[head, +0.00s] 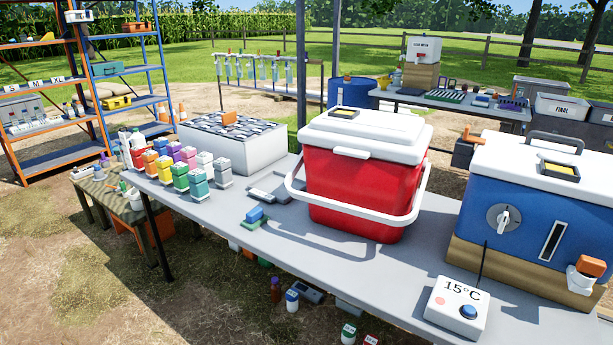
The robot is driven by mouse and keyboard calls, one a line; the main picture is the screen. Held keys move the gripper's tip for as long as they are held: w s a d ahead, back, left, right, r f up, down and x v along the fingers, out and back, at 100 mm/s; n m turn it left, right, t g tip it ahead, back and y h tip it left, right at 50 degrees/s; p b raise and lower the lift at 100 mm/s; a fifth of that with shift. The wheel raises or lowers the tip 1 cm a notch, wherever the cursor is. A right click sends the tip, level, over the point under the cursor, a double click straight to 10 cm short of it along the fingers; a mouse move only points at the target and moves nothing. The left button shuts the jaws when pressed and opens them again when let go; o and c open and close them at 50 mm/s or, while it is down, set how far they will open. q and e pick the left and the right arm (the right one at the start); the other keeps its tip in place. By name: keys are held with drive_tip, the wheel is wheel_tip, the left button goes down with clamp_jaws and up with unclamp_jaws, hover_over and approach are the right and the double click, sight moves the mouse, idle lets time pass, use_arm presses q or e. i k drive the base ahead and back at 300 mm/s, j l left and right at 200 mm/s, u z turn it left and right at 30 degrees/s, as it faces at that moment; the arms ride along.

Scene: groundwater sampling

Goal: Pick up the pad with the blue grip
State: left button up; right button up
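The pad with the blue grip (254,215) lies on the grey table (290,245) near its front edge, left of the red cooler. Its base looks dark green and flat, with a blue block standing on top. Nothing covers it. Neither of my grippers shows in the head view.
The red cooler (359,180) with a white lid and handle stands right of the pad. Grey flat pieces (268,188) lie just behind it. Several coloured bottles (180,176) stand to the left. A blue cooler (530,195) and a 15°C box (456,306) are at the right.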

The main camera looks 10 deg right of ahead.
sight(255, 217)
drive_tip(key=i+j+z, duration=0.15)
drive_tip(key=z, duration=0.9)
drive_tip(key=j+z, duration=0.3)
drive_tip(key=i+j+z, duration=0.1)
drive_tip(key=j+z, duration=0.15)
drive_tip(key=j, duration=0.2)
drive_tip(key=j+z, duration=0.35)
drive_tip(key=j, duration=1.2)
